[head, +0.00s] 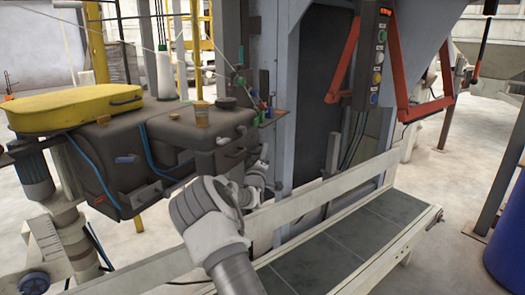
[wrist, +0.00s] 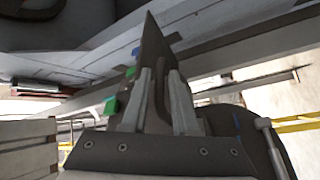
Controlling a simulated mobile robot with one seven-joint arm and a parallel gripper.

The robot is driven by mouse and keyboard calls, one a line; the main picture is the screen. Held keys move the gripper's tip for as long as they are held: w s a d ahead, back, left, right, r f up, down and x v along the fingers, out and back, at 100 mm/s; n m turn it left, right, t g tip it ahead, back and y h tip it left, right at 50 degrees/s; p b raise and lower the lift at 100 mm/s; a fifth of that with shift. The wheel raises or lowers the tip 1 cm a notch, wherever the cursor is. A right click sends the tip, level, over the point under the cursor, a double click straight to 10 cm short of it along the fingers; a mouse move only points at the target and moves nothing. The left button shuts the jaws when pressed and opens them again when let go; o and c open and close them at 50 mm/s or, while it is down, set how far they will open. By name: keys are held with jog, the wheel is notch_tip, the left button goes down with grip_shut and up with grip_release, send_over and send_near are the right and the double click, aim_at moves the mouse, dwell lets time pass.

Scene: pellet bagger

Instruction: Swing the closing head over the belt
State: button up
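The closing head (head: 190,130) is a dark boxy machine with a yellow cover (head: 75,108), carried on a column (head: 65,225) at the left in the head view. Its dark right end reaches toward the belt (head: 345,245), a dark grey strip in a pale frame at lower right. My gripper (head: 264,152) is beside that right end, partly hidden by my arm. In the wrist view my gripper's two fingers (wrist: 161,85) stand apart, with a dark curved bar (wrist: 161,90) between them and a dark plate (wrist: 153,45) behind. Whether they press on the bar is unclear.
A control strip with buttons (head: 379,55) and red bars (head: 345,62) hang above the belt. A thread cone (head: 166,78) stands behind the closing head. A blue drum (head: 507,235) is at the right edge. Open floor (head: 455,180) lies right of the belt.

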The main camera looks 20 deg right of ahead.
jog(key=shift+x, duration=0.8)
grip_shut()
jog(key=shift+r, duration=0.1)
dwell(0.9)
